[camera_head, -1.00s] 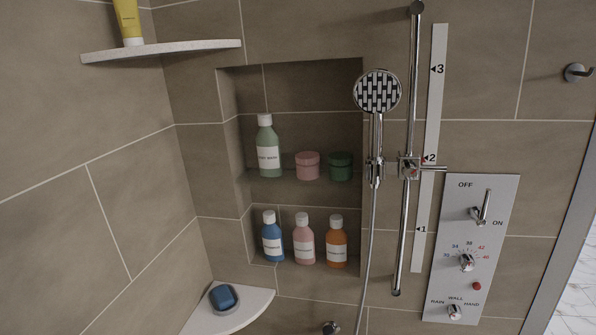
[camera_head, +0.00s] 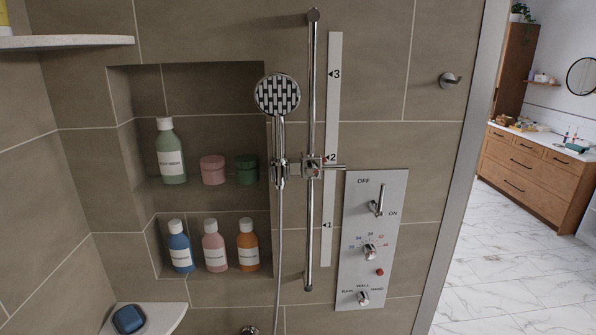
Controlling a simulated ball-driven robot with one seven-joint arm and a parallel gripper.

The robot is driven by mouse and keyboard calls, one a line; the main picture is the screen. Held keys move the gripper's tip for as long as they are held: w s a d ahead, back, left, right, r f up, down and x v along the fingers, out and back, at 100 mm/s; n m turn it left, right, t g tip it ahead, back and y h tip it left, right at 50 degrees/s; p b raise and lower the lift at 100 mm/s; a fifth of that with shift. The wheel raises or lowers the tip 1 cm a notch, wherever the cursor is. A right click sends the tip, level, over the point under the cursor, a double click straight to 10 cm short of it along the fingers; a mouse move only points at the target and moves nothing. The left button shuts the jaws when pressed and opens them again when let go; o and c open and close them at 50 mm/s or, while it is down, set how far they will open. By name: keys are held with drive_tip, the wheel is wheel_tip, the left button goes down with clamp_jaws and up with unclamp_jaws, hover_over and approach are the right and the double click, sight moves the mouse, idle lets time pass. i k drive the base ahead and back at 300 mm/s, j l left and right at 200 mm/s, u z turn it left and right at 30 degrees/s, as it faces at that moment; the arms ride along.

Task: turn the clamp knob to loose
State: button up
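The clamp knob (camera_head: 334,167) is a chrome lever sticking out to the right of the slider clamp (camera_head: 312,168) on the vertical chrome rail (camera_head: 312,230). It lies about level, just below mark 2 on the white scale strip (camera_head: 333,110). The hand shower (camera_head: 278,95) sits in the holder (camera_head: 280,172) left of the clamp, its head up and its hose hanging down. My gripper is not in view, so its state does not show.
A control panel (camera_head: 370,278) is on the wall below right of the clamp. A tiled niche (camera_head: 200,98) with bottles and jars is at left. A corner shelf (camera_head: 160,316) holds blue soap (camera_head: 129,319). A hook (camera_head: 450,79) is at right. The bathroom floor (camera_head: 490,270) beyond is clear.

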sight(312, 173)
drive_tip(key=i+l, duration=0.2)
drive_tip(key=i, duration=0.2)
drive_tip(key=i+l+u, duration=0.1)
drive_tip(key=i+l, duration=0.15)
drive_tip(key=i, duration=0.15)
